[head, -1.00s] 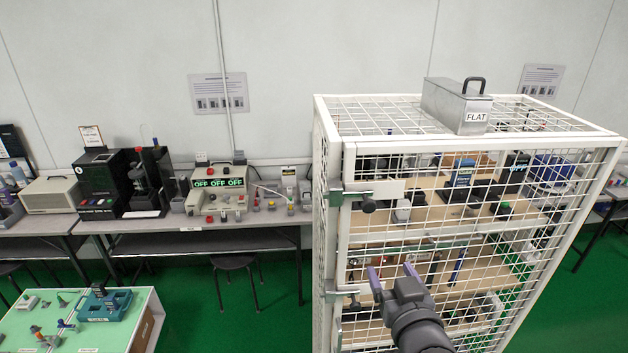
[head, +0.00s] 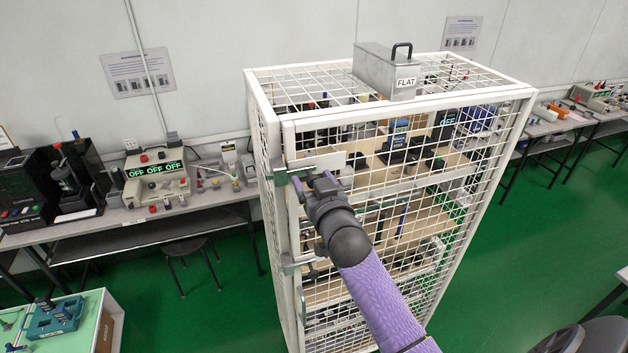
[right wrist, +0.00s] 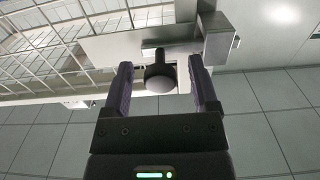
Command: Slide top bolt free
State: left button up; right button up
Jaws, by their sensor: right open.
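The white mesh cage (head: 390,113) stands in the middle of the head view with its door shut. The top bolt (head: 318,162) is a pale metal plate and bar at the door's upper left corner. Its dark round knob (right wrist: 160,78) shows in the right wrist view on a short stem. My right gripper (head: 313,182) is at the bolt, open. In the right wrist view its two purple-lined fingers (right wrist: 158,90) stand on either side of the knob, with gaps on both sides. In the head view the gripper hides the knob. My left gripper is not in view.
A lower bolt (head: 299,262) sits further down the door's left edge. A grey metal box (head: 385,72) marked FLAT rests on the cage top. Shelves inside hold several testers. A bench (head: 130,222) with equipment runs along the wall at left.

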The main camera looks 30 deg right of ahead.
grip_shut()
dwell(1.3)
